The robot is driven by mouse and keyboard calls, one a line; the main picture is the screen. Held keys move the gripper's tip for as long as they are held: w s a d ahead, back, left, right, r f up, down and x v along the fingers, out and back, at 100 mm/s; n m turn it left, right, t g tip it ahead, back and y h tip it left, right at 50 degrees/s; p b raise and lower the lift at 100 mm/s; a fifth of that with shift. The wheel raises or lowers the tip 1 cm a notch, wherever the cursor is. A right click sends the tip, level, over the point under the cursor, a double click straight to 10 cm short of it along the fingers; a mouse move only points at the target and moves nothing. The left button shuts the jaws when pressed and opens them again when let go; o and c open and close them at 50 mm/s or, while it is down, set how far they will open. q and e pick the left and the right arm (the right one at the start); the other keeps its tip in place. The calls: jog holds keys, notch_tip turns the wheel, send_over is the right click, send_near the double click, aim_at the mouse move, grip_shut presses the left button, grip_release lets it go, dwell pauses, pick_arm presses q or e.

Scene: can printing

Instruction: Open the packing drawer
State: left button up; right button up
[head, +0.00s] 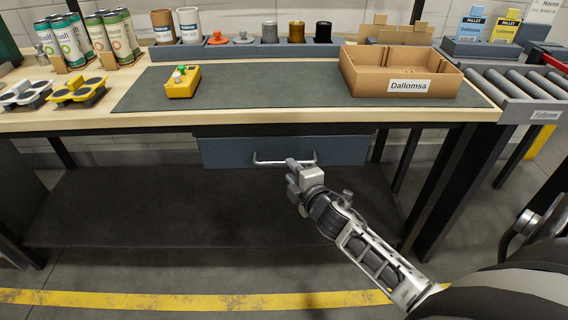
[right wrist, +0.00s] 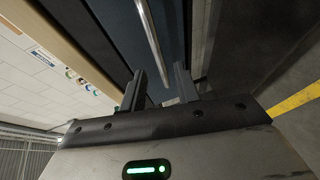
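The packing drawer (head: 222,153) is a blue-grey drawer under the workbench top, and it looks closed. A silver bar handle (head: 270,162) runs across its front. My right gripper (head: 292,166) is at the right part of the handle. In the right wrist view its two fingers (right wrist: 160,72) are apart, and the handle bar (right wrist: 150,40) appears between them. I cannot tell whether either finger touches the bar. My left gripper is not in view.
The workbench (head: 300,119) holds a grey mat (head: 255,88), an open cardboard box (head: 360,85), a yellow device (head: 183,84) and several cans (head: 68,45) at left. A roller conveyor (head: 510,85) stands at right. The lower shelf (head: 160,205) is bare.

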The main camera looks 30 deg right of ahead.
aim_at(284, 163)
jog(key=x, duration=0.5)
jog(key=shift+w+b, duration=0.3)
jog(key=shift+w, duration=0.05)
grip_shut()
